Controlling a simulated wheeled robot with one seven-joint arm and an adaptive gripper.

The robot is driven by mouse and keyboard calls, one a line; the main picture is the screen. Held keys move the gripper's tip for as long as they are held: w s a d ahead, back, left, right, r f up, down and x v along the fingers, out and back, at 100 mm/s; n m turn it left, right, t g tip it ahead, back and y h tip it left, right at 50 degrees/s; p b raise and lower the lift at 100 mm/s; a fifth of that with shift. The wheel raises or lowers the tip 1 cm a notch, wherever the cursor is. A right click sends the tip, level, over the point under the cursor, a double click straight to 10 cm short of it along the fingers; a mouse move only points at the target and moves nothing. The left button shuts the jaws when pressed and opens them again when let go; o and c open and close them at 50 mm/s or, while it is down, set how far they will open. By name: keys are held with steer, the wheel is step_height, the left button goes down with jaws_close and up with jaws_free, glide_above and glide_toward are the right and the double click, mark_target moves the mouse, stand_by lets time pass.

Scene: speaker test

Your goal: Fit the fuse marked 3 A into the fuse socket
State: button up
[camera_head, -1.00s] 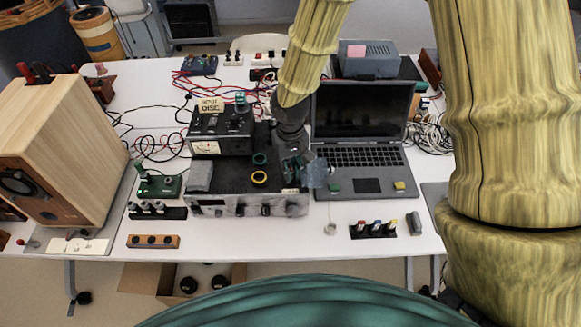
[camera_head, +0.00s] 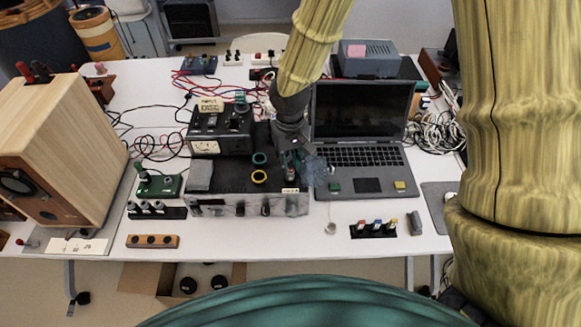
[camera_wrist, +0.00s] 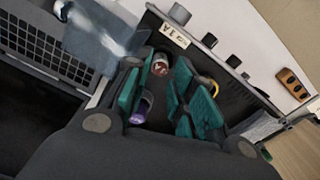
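My gripper (camera_wrist: 162,68) has teal fingers, set apart, pointing down over the front right of the black amplifier (camera_head: 228,180). In the wrist view, a small pale cylinder with a reddish end (camera_wrist: 160,66) shows between the fingertips. I cannot tell whether it is a fuse or the socket, or whether the fingers touch it. A purple-rimmed piece (camera_wrist: 142,104) shows nearer the palm, partly hidden. A white label (camera_wrist: 177,35) on the amplifier edge, just beyond the fingertips, seems to read FUSE 3 A. A black holder (camera_head: 355,233) with several colour-topped pieces stands at the front right.
A laptop (camera_head: 362,157) stands open right of the gripper, with a translucent bluish piece (camera_head: 316,172) beside the fingers. A metered box (camera_head: 220,132) stands at the amplifier's back. A wooden speaker (camera_head: 60,145) fills the left. Bare tabletop (camera_head: 270,238) shows in front.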

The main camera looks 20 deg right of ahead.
mark_target(290, 170)
step_height(290, 170, up, 10)
steer(key=b, duration=0.1)
steer(key=shift+f, duration=0.2)
stand_by(0.7)
